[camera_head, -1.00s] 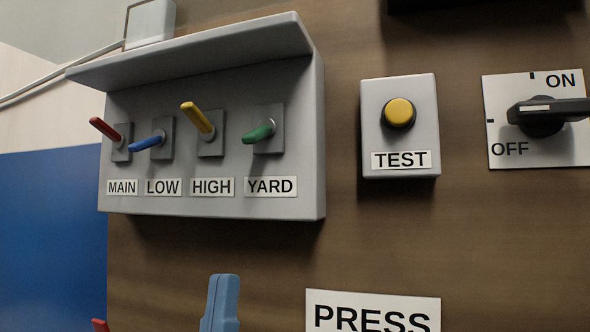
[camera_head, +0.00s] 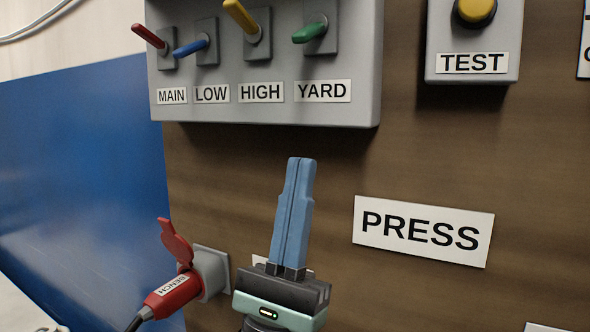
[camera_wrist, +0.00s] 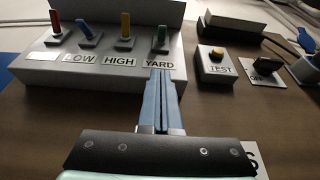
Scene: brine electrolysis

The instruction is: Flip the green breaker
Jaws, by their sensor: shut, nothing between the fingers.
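The green breaker (camera_head: 311,30) is the rightmost lever on a grey breaker box (camera_head: 270,110), above the YARD label (camera_head: 322,91). Its lever points out and slightly down to the left in the head view. It also shows in the wrist view (camera_wrist: 162,38), above my fingertips. My gripper (camera_head: 301,160) is shut and empty, its blue fingers pointing up. In the head view its tips appear below the box and the YARD label. In the wrist view the fingertips (camera_wrist: 161,72) overlap the lower edge of the YARD label. I cannot tell the exact gap to the box.
Red (camera_head: 149,36), blue (camera_head: 191,47) and yellow (camera_head: 241,16) levers stand left of the green one. A TEST button box (camera_head: 473,40) is to the right. A PRESS sign (camera_head: 424,231) and a red BENCH plug (camera_head: 172,296) are lower.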

